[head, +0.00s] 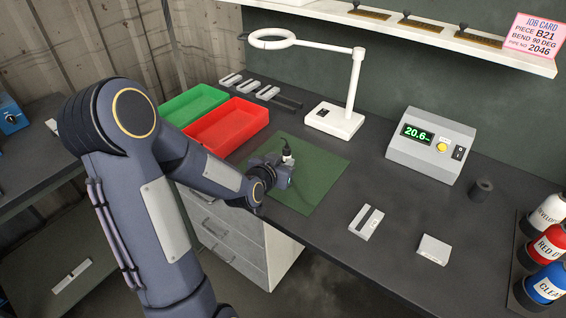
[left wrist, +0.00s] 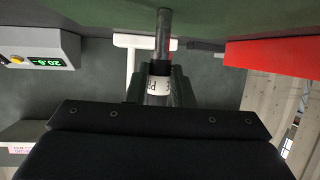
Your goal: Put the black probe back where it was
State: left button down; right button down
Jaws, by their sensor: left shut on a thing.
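My left gripper (head: 281,164) is shut on the black probe (head: 287,149) over the green mat (head: 318,170). The probe is a slim dark piece with a white band and stands roughly upright in the jaws, its top showing above them. In the left wrist view the probe (left wrist: 159,86) shows its white label between the fingers, and a grey shaft runs towards the green surface. I cannot tell whether its lower end touches the mat. A short dark cylinder with a hollow top (head: 481,190) stands right of the grey gauge box (head: 432,145). My right gripper is not in view.
A red tray (head: 227,127) and a green tray (head: 194,104) lie left of the mat. A white lamp (head: 335,122) stands behind it. Bottles (head: 545,250) stand at the right edge.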

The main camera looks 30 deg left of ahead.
pick_arm(q)
jog(key=shift+r, duration=0.1)
jog(key=shift+f+b, duration=0.25)
jog(key=shift+b, duration=0.05)
jog(key=c, duration=1.3)
grip_release()
jog(key=shift+r, duration=0.1)
jog(key=shift+o, duration=0.2)
jog(key=shift+s+r+p, duration=0.15)
jog(key=shift+r+p, duration=0.1)
jog(key=shift+p, duration=0.1)
jog(key=v, duration=1.2)
jog(key=s+d+r+g+h, duration=0.1)
jog(key=s+d+g, duration=0.3)
jog(key=s, duration=0.4)
jog(key=s+d+g+h, duration=0.3)
jog(key=s+d+h, duration=0.1)
jog(key=s+d, duration=0.3)
jog(key=shift+s+r+n+g, duration=0.3)
jog(key=shift+s+r+g, duration=0.1)
jog(key=shift+s, duration=0.45)
